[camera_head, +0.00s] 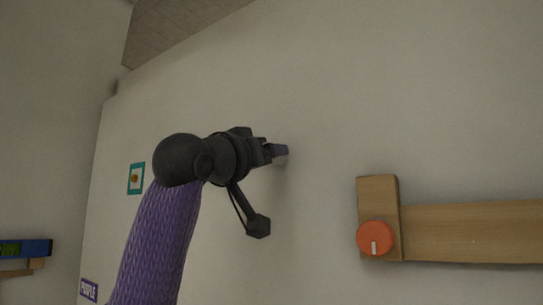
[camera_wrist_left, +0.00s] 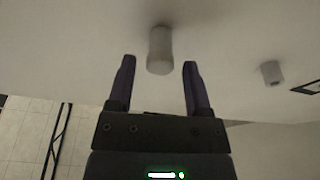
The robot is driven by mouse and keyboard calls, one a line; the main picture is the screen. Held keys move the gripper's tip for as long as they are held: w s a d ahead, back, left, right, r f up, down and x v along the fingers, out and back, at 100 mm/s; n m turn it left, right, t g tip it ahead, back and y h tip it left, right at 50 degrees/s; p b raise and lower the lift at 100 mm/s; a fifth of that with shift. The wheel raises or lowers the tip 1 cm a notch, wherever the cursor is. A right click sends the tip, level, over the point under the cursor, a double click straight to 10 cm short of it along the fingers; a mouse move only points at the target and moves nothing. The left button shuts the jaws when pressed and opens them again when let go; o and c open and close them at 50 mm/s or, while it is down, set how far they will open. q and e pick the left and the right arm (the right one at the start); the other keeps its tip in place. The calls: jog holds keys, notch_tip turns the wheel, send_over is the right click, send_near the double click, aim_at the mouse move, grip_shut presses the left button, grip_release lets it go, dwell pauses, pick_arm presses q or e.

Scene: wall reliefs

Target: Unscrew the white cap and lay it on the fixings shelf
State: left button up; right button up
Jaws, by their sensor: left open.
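In the left wrist view a pale, whitish cylinder (camera_wrist_left: 160,50) stands out from the wall, probably the white cap. It appears between the fingertips of my left gripper (camera_wrist_left: 159,63), with a gap on each side. My left gripper is open and empty. In the head view my left gripper (camera_head: 276,152) is up against or close to the wall, and it hides the cylinder there or blends with it. I cannot make out the fixings shelf for certain. My right gripper is in neither view.
A second pale stub (camera_wrist_left: 271,73) stands to the right in the wrist view. In the head view a wooden board (camera_head: 470,232) with an orange knob (camera_head: 374,238) is at right. A blue box (camera_head: 38,247) is at far left. The wall above is bare.

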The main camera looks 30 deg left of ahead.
pick_arm(q)
grip_shut()
jog(key=n+y, duration=0.1)
jog(key=n, duration=0.2)
jog(key=n+y, duration=0.1)
jog(key=n, duration=0.2)
jog(key=shift+b, duration=0.35)
jog(key=shift+d+n, duration=0.1)
jog(key=shift+n, duration=0.2)
jog(key=n+g, duration=0.1)
jog(key=n, duration=0.2)
jog(key=n+g+y, duration=0.1)
jog(key=n, duration=0.3)
jog(key=n+y, duration=0.1)
jog(key=n, duration=0.3)
jog(key=shift+s+r+g+p, duration=0.1)
jog(key=shift+r+g+p, duration=0.1)
jog(key=shift+g+p, duration=0.2)
